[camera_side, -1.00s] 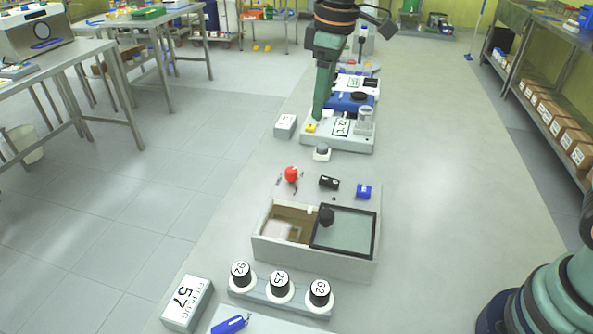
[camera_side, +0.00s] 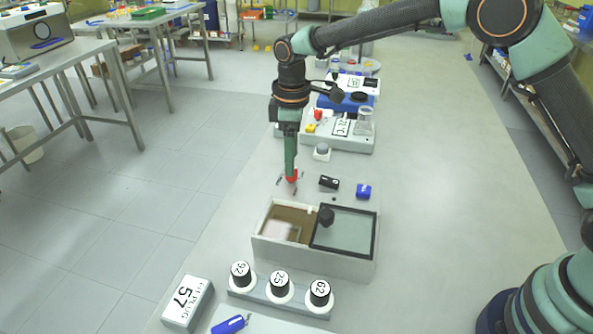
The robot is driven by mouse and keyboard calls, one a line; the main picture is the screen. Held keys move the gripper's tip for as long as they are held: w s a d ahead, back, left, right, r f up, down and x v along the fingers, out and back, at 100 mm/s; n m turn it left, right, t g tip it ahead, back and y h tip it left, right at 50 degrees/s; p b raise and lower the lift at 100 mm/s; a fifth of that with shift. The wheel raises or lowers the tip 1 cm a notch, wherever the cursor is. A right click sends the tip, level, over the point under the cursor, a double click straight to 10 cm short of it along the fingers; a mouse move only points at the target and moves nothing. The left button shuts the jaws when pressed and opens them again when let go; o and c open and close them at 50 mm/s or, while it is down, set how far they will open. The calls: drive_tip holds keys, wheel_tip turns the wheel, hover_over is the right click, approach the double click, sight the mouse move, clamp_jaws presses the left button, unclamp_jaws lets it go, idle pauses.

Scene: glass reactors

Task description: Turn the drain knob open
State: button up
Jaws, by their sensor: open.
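A red knob-like piece (camera_side: 293,180) stands on the pale bench behind the open box. A second, small red piece (camera_side: 318,114) sits on the white unit (camera_side: 352,143) farther back, beside a yellow piece (camera_side: 311,128). No label shows which red piece is the drain knob.
A box with a sliding dark-framed lid (camera_side: 345,235) stands in front of my gripper. A black piece (camera_side: 329,182) and a blue piece (camera_side: 364,191) lie to the right. Numbered black-topped knobs (camera_side: 280,283) stand nearer. The bench at right is clear.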

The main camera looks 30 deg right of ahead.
drive_tip(key=shift+f, duration=1.75)
clamp_jaws()
